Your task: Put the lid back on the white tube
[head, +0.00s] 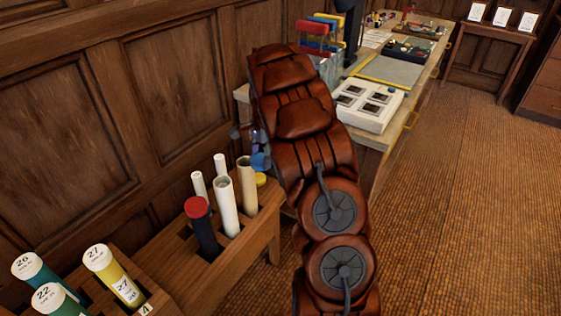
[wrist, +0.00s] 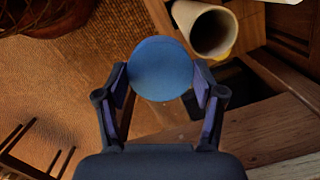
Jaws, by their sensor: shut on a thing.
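My gripper (wrist: 160,84) is shut on a round blue lid (wrist: 160,66), held flat side toward the wrist camera. In the head view the blue lid (head: 261,161) shows beside my arm, partly hidden, behind and right of the open tubes. The white tube (head: 227,208) stands upright and open in the wooden rack. A tan open tube (head: 247,186) stands just right of it, nearer the lid. In the wrist view a pale open tube (wrist: 208,30) is up and right of the lid, apart from it; I cannot tell which tube it is.
The wooden rack (head: 262,236) also holds a dark tube with a red lid (head: 197,210) and two thin white tubes. Numbered tubes stand front left. A desk (head: 377,138) is behind; the floor right is clear.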

